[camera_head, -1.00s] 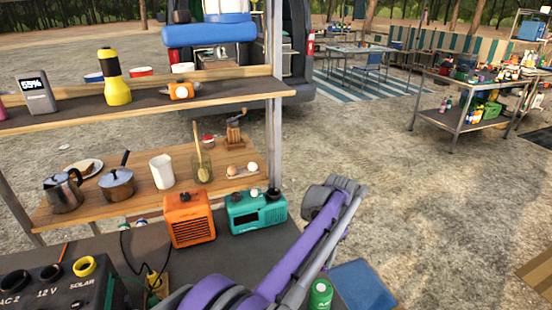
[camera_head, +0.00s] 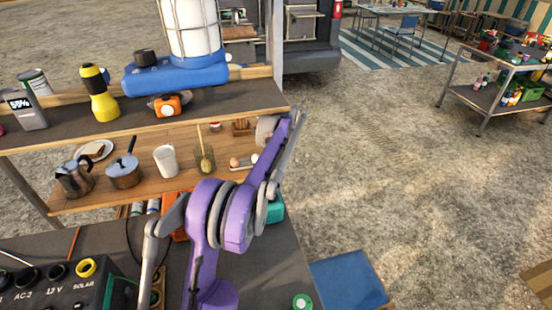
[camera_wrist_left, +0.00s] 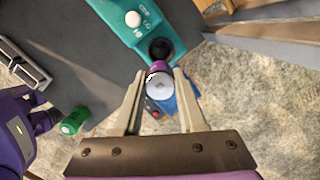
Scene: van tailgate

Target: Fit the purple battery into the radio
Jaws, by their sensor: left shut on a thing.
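The teal radio (camera_head: 275,208) stands on the dark tabletop, mostly hidden behind my purple arm in the head view. In the left wrist view the teal radio (camera_wrist_left: 128,22) shows at the top, with a white knob and a dark round part at its near end. My left gripper (camera_wrist_left: 160,78) is shut on the purple battery (camera_wrist_left: 157,66), whose pale round end faces the wrist camera. The battery overlaps the radio's near end in this view; I cannot tell whether they touch. The head view hides the battery and fingertips. My right gripper is not in view.
An orange box (camera_head: 173,200) stands left of the teal radio, partly covered by my arm. A green cylinder (camera_head: 303,302) stands at the table's front right, beside a blue pad (camera_head: 346,281). A black power box (camera_head: 60,285) is at lower left. A shelf (camera_head: 140,120) rises behind.

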